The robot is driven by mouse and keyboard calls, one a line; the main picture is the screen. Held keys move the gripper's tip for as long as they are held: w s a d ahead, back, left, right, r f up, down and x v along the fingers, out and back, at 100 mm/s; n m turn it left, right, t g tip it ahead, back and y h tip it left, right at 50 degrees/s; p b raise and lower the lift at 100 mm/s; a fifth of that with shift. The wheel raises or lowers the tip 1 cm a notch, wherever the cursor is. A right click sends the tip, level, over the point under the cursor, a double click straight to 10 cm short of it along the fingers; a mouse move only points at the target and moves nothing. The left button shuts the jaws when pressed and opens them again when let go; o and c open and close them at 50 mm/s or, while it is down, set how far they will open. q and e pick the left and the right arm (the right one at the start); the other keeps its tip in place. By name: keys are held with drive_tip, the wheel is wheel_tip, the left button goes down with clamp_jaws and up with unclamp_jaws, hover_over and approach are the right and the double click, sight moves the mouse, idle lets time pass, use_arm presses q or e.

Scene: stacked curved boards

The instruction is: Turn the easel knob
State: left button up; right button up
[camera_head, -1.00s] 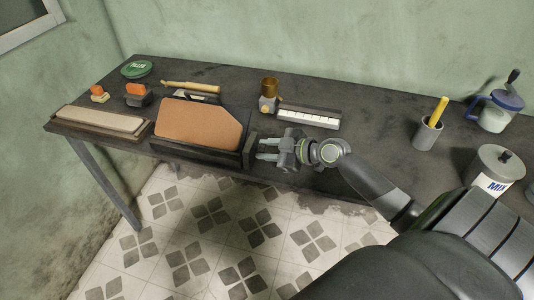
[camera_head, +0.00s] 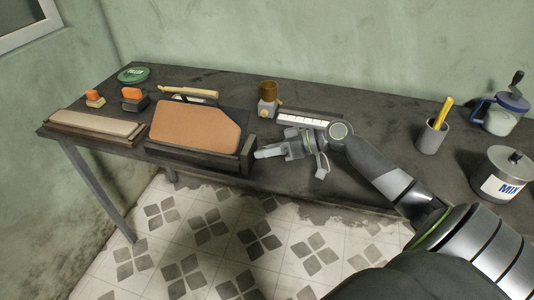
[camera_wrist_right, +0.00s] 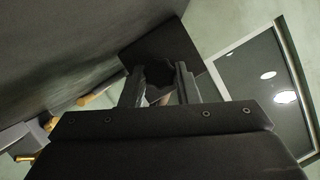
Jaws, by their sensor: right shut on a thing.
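The easel (camera_head: 165,152) is a dark, low stand near the table's front edge in the head view. A brown, tilted board (camera_head: 196,127) with a cut corner rests on it. My right gripper (camera_head: 262,153) is at the easel's right end, its fingers pointing left. In the right wrist view, its two fingers (camera_wrist_right: 158,84) sit either side of a small dark piece in front of a dark panel (camera_wrist_right: 160,45). The gripper is shut on this piece, which looks like the easel knob; its shape is mostly hidden. My left gripper is not in view.
A long pale block (camera_head: 95,126) lies left of the easel. A pencil cup (camera_head: 431,137) and MIX pot (camera_head: 502,172) stand right.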

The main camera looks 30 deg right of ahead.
drive_tip(key=shift+m+y, duration=0.3)
drive_tip(key=shift+m, duration=0.1)
idle(0.4)
drive_tip(key=o, duration=1)
drive_tip(key=shift+c, duration=0.2)
drive_tip(key=shift+d, duration=0.1)
drive_tip(key=b+v, duration=0.1)
drive_tip(key=v, duration=0.7)
drive_tip(key=shift+d, duration=0.2)
drive_tip(key=p+v, duration=0.1)
drive_tip(key=v, duration=0.8)
drive_tip(key=shift+p, duration=0.3)
